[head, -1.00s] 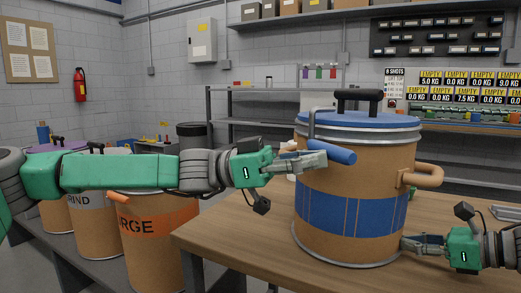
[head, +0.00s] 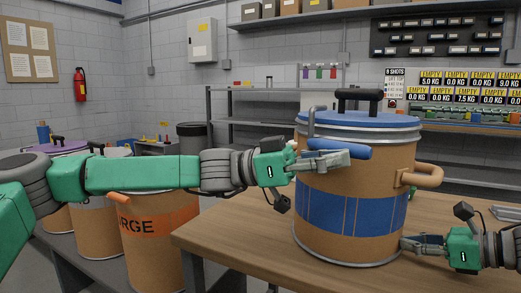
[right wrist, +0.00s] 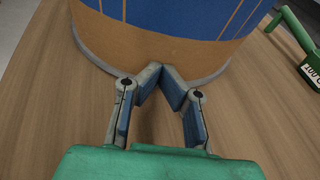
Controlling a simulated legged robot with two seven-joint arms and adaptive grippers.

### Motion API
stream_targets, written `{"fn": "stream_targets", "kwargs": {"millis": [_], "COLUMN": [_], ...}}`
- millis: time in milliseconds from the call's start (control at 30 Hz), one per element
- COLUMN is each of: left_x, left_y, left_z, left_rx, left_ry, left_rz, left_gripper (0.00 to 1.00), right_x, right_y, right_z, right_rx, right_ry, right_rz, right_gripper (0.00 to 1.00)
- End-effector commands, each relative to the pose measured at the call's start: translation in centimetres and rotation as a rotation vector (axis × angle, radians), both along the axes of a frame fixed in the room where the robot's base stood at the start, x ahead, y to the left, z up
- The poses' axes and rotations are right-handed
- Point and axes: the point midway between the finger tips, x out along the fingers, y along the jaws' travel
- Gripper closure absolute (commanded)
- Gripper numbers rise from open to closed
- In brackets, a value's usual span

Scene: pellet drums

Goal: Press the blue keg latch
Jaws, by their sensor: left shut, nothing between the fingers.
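The blue keg (head: 330,205) is a tan drum with a blue band and blue lid, upright on the wooden table (head: 240,228). Its latch has a blue handle (head: 360,152) on a grey bent bar (head: 311,122) at the rim, lying nearly level across the front. My left gripper (head: 346,158) is shut and empty, its fingers against or just in front of the handle; exact contact is unclear. My right gripper (head: 406,243) is at the keg's lower right. The right wrist view shows its fingertips (right wrist: 161,74) together by the keg's bottom rim.
A tan side handle (head: 425,175) sticks out at the keg's right. Orange-banded drum (head: 150,235) and other drums stand on a lower surface at left. A green object (right wrist: 308,68) lies near the keg in the right wrist view. The table front is clear.

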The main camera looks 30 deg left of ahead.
Motion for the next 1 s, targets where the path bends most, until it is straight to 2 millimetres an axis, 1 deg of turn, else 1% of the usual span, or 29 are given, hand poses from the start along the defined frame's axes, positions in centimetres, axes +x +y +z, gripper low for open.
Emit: {"fn": "stream_targets", "kwargs": {"millis": [267, 367, 433, 567, 800, 900, 1000], "left_x": [0.0, -0.4, -1.1, -3.4, -8.8, -10.5, -11.9], "left_y": [-0.1, 0.1, 0.3, 1.2, 2.7, 3.2, 3.5], "left_z": [0.0, -0.1, -0.3, -0.9, -2.0, -2.4, -2.6], "left_rx": [0.001, 0.0, 0.0, -0.002, -0.001, -0.001, 0.0], "left_ry": [0.0, 0.0, 0.001, 0.002, 0.001, 0.002, 0.002], "left_rz": [0.001, 0.001, 0.001, 0.0, 0.001, 0.002, 0.001], "left_gripper": [1.0, 1.0, 1.0, 1.0, 1.0, 1.0, 1.0], "right_x": [-0.1, -0.1, -0.1, -0.1, 0.0, 0.0, 0.0], "right_y": [0.1, 0.1, 0.1, 0.1, 0.0, 0.0, 0.0], "right_z": [-0.1, -0.1, 0.0, 0.0, 0.0, 0.0, 0.0], "right_rx": [0.001, 0.001, 0.001, 0.0, 0.0, 0.001, 0.001], "right_ry": [0.001, 0.001, 0.001, 0.001, 0.0, 0.0, 0.0], "right_rz": [0.005, 0.004, 0.004, 0.002, 0.001, 0.001, 0.001], "right_gripper": [1.0, 1.0, 1.0, 1.0, 1.0, 1.0, 1.0]}}
